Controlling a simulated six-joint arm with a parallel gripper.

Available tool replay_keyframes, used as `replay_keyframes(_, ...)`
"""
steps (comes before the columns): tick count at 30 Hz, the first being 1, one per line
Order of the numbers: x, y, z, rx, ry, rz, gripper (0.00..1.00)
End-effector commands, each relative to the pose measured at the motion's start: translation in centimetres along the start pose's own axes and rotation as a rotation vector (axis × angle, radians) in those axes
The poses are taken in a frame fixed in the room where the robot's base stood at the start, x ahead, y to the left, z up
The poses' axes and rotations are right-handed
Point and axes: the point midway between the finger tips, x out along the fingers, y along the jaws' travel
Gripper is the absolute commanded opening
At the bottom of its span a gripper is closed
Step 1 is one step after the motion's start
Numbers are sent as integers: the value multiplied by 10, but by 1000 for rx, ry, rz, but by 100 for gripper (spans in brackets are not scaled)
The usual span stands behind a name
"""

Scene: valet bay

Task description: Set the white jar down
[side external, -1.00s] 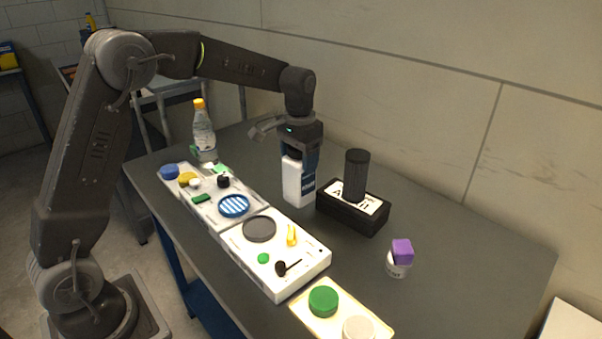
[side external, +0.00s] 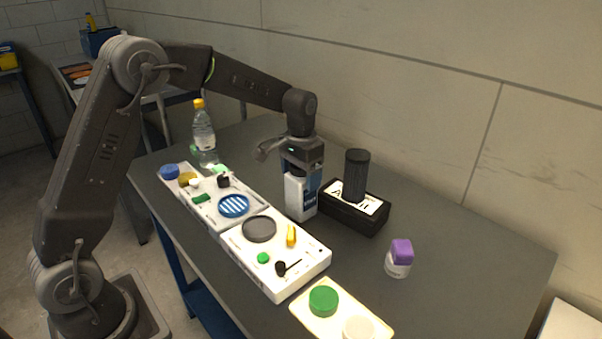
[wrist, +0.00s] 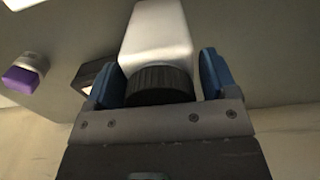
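The white jar (side external: 298,197) is upright, with a dark ribbed cap and a blue label on its side. In the side view its base is at or very near the grey table top; I cannot tell if it touches. My gripper (side external: 303,168) points down over it. In the wrist view the blue fingers of my gripper (wrist: 161,82) lie on both sides of the dark cap (wrist: 160,84), close against it, and the white body of the jar (wrist: 158,35) extends beyond. The cap is mostly hidden by my gripper in the side view.
A black box (side external: 357,215) with a white-labelled top and a dark cylinder (side external: 356,175) stands close right of the jar. White trays (side external: 300,275) with small items lie in front. A purple-topped white container (side external: 398,270) stands right; a clear bottle (side external: 204,137) stands left.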

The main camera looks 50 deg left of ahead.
Motion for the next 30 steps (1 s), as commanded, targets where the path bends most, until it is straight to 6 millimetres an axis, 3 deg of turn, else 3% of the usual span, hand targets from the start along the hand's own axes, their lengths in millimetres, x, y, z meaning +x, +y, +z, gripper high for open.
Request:
replay_keyframes(4, 0, 0, 0, 0, 0, 0, 91)
replay_keyframes(14, -8, 0, 0, 0, 2, 0, 91)
replay_keyframes(30, -108, 0, -1, 0, 4, 0, 91)
